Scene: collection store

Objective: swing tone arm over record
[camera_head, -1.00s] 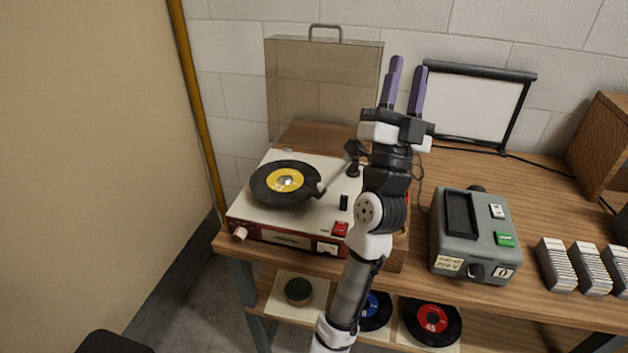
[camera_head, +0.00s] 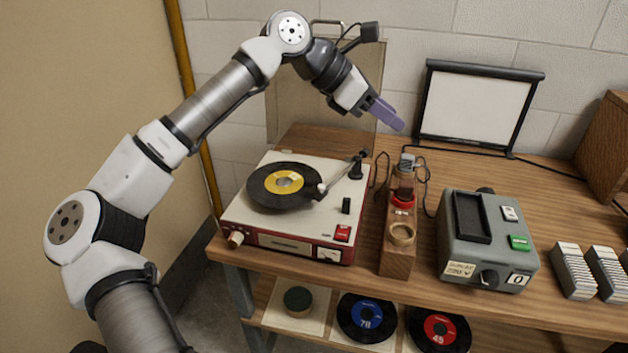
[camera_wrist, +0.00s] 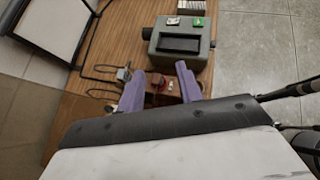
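The record player (camera_head: 305,223) stands at the left end of the wooden bench, with a cream top and red front. A black record (camera_head: 258,193) with a yellow label lies on its platter. The tone arm (camera_head: 340,175) runs from its pivot at the back right to the record's right edge. Its head is at that edge; I cannot tell whether it is over or just beside it. My gripper (camera_head: 392,114), with purple fingers, is raised behind and right of the player, clear of the tone arm. The wrist view shows its fingers (camera_wrist: 158,88) apart with nothing held.
A wooden stand (camera_head: 397,262) with a red ring and brass ring is right of the player. A grey device (camera_head: 462,253) with a green button is beyond it. A small screen (camera_head: 475,108) and a translucent cover (camera_head: 365,75) are behind. Slide stacks (camera_head: 572,272) sit at right.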

